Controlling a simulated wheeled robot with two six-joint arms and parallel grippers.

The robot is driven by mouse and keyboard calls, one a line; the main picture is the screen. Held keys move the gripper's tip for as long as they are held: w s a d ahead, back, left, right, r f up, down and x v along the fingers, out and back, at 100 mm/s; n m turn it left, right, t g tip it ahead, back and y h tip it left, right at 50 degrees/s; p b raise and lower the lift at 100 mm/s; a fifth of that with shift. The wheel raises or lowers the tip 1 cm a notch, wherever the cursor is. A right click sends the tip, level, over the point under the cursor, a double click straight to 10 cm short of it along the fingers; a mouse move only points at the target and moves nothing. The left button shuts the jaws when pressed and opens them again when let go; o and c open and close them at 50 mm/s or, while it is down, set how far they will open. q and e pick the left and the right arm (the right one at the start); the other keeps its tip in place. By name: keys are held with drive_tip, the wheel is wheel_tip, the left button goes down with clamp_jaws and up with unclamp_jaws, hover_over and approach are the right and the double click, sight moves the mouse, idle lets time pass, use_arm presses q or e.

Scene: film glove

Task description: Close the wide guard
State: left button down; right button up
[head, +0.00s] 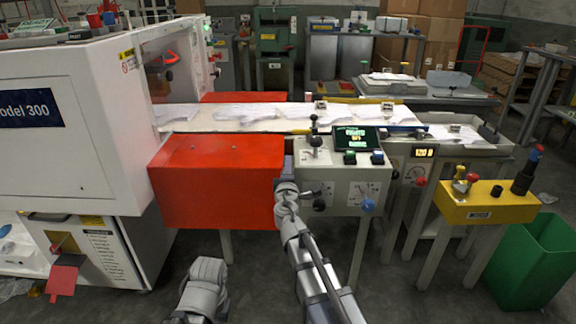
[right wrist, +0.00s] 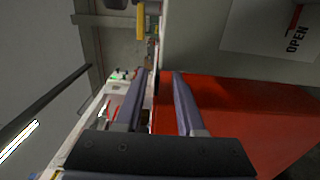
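The wide guard appears to be the large red box-like cover (head: 215,182) in front of the belt, beside the white machine. Its red face also fills the right of the right wrist view (right wrist: 245,115). My right gripper (head: 284,172) is at the guard's right edge, beside the grey control box. In the right wrist view its two fingers (right wrist: 157,100) are apart, with part of the red edge showing between them. I cannot tell whether they touch it. A grey part of my left arm shows low in the head view, but its gripper does not.
The grey control box (head: 345,180) with knobs and a small screen adjoins the guard's right side. A label reading OPEN (right wrist: 275,25) shows close by. The belt (head: 235,118) carries pale film gloves behind. A yellow button stand (head: 485,205) and green bin (head: 530,260) stand right.

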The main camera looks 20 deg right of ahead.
drive_tip(key=v, duration=0.6)
drive_tip(key=s+a+f+m+g+h, duration=0.1)
drive_tip(key=s+f+m+g+h, duration=0.1)
drive_tip(key=s+f+m+g, duration=0.95)
drive_tip(key=s+a+f+g+y, duration=0.3)
drive_tip(key=s+a+f, duration=0.2)
drive_tip(key=s+a, duration=0.3)
drive_tip(key=s+a+f+g+y, duration=0.3)
drive_tip(key=s+a+f, duration=0.25)
drive_tip(key=s, duration=0.35)
wheel_tip(320, 180, up, 34)
drive_tip(key=p, duration=3.4)
